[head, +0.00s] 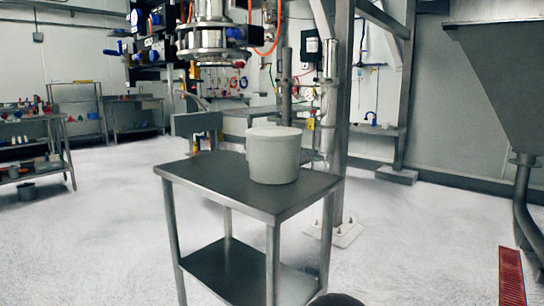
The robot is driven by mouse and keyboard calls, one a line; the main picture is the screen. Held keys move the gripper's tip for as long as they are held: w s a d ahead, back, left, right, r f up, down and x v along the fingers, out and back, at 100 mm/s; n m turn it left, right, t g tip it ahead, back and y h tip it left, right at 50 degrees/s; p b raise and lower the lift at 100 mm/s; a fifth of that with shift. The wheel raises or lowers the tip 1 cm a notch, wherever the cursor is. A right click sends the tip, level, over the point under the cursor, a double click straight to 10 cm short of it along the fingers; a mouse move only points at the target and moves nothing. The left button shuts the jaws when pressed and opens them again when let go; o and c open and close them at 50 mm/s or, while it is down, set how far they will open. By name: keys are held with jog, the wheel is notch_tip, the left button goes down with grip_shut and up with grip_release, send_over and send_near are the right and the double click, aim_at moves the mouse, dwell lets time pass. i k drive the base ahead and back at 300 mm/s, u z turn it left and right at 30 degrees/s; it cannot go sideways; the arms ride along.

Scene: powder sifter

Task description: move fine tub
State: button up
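A light grey-white tub (273,156) with a lid-like flat top stands upright on a small steel table (215,186). It sits toward the back right part of the tabletop. No other tub stands on this table. I cannot tell from any mark whether it is the fine tub. My gripper is not in view. A dark rounded shape at the bottom edge may be part of my own body; only its top shows.
A steel outlet with clamps (208,42) hangs above and behind the table. A steel post (338,110) rises just behind it. A large hopper (508,70) is at right, with a red floor grate (512,277) below. The floor at left is clear up to the workbenches (35,148).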

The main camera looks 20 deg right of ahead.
aim_at(273, 153)
jog(key=k, duration=1.3)
jog(key=z, duration=0.55)
jog(key=i, duration=1.5)
jog(key=u, duration=0.35)
